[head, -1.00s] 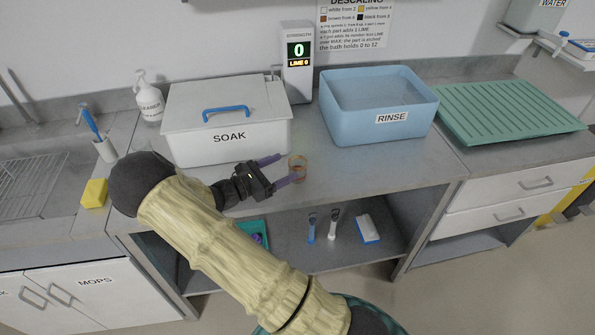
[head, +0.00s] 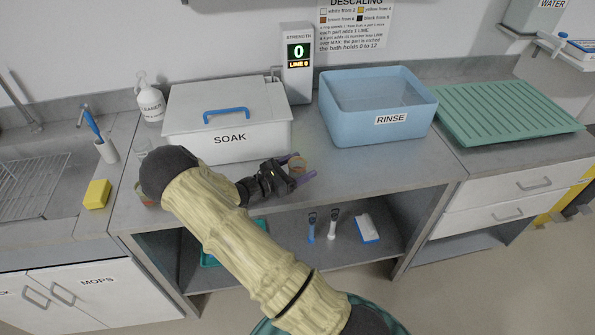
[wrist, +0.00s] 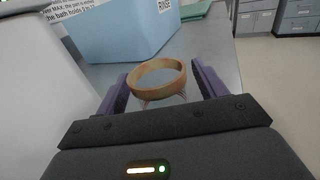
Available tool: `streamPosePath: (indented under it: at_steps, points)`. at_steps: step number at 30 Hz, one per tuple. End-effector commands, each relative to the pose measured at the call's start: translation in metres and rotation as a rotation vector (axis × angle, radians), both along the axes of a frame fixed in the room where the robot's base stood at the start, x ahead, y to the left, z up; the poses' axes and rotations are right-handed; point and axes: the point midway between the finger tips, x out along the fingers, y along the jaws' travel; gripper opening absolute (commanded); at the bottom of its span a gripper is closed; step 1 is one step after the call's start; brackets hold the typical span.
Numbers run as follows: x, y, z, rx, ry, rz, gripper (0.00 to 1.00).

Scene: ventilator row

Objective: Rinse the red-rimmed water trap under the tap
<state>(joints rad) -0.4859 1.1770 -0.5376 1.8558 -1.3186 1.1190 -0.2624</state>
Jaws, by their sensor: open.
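A small clear cup with an orange-brown rim (head: 298,163) stands on the counter in front of the rinse tub; it also shows in the wrist view (wrist: 157,75). I cannot tell whether its rim counts as red. My gripper (head: 298,168) is open, with its purple fingers on either side of this cup; I cannot tell whether they touch it. A reddish and green item (head: 145,197) is mostly hidden behind my arm at the counter's left. A grey tap (head: 22,103) rises behind the sink at far left.
The white SOAK box (head: 230,150) stands close behind my gripper. The blue RINSE tub (head: 380,120) and green drying rack (head: 510,110) are to the right. A clear vessel (head: 143,148), yellow sponge (head: 96,194) and brush cup (head: 108,151) are at the left. The right front counter is clear.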

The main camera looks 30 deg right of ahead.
Motion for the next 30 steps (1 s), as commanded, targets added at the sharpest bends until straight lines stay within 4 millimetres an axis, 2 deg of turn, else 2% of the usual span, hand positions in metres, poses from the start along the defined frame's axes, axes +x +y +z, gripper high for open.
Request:
streamPosePath:
  at_steps: [4, 19, 26, 30]
  points:
    - [0.0009, -0.0108, 0.0002, 0.000, 0.000, 0.000, 0.71]
    - [0.0012, -0.0104, -0.0001, 0.000, -0.001, 0.000, 0.71]
    - [0.0012, -0.0104, -0.0001, 0.000, 0.000, 0.000, 0.26]
    - [0.0012, -0.0104, 0.0000, 0.000, -0.001, 0.000, 0.20]
